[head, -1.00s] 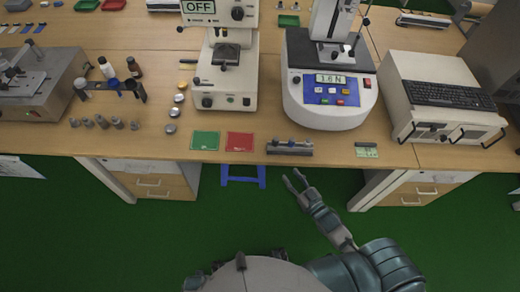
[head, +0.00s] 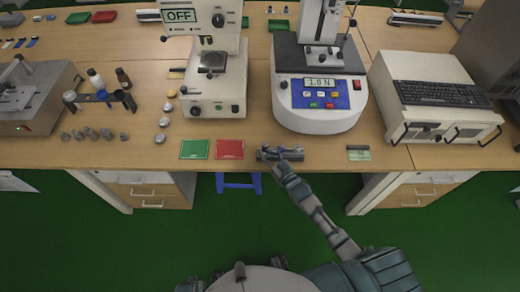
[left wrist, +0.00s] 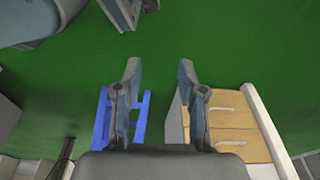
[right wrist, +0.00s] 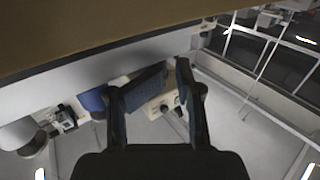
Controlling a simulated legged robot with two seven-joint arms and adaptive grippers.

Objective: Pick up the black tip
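I cannot single out the black tip among these pieces. My right gripper (head: 281,160) is at the holder and partly covers it. My left gripper (left wrist: 160,72) is open and empty above the green floor, out of the head view.
A force tester (head: 318,115) stands behind the holder, with another instrument (head: 215,100) to its left. Green (head: 194,149) and red (head: 230,149) cards lie left of the holder. A small label card (head: 358,153) lies right. A blue stool (head: 238,182) is under the table.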

